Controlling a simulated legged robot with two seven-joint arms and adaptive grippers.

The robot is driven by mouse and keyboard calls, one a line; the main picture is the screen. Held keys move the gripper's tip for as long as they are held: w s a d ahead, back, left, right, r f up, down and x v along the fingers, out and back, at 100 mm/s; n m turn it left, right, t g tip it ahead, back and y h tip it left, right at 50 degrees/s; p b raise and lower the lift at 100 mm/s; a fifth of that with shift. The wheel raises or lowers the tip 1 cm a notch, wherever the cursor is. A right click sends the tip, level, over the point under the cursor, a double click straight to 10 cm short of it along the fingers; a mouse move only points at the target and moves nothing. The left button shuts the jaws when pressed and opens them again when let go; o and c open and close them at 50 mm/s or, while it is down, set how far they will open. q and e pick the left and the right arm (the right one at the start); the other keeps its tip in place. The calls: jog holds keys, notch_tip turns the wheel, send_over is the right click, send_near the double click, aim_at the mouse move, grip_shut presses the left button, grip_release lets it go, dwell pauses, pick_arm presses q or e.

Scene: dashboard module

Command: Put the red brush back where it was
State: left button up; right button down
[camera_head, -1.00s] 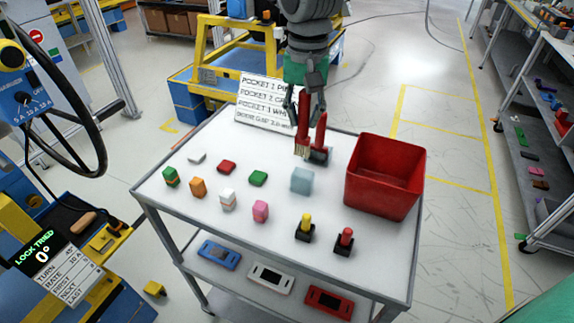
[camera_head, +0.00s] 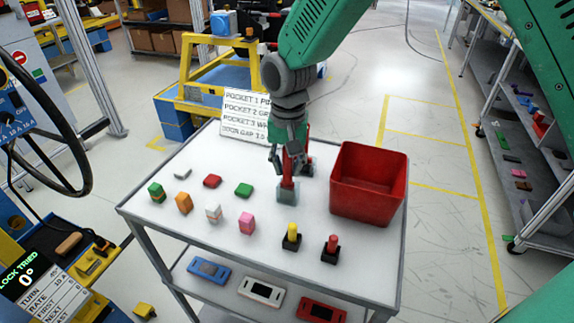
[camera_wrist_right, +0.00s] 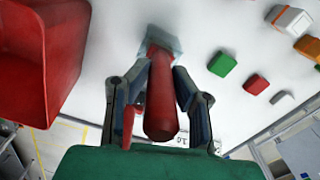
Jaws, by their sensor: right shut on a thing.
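The red brush (camera_head: 289,172) stands roughly upright in my right gripper (camera_head: 287,157), which is shut on its handle. The brush handle also shows in the right wrist view (camera_wrist_right: 160,100) between the two fingers (camera_wrist_right: 160,72). Its lower end meets the pale blue translucent block-shaped holder (camera_head: 287,194), also at the top of the wrist view (camera_wrist_right: 160,42). I cannot tell whether the bristles are inside it or just above. Another red handle in a dark stand (camera_head: 307,168) is just behind, partly hidden. My left gripper is not in view.
A red bin (camera_head: 368,181) stands right of the brush on the white cart top (camera_head: 190,218). Several small coloured blocks lie to the left. A yellow peg (camera_head: 292,233) and a red peg (camera_head: 331,247) stand in front. A text sign (camera_head: 246,117) stands at the back.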

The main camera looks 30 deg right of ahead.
jog(key=shift+f, duration=0.1)
jog(key=c, duration=1.4)
grip_release()
notch_tip(320, 180, up, 12)
jog(key=shift+r+p, duration=0.2)
jog(key=shift+p, duration=0.1)
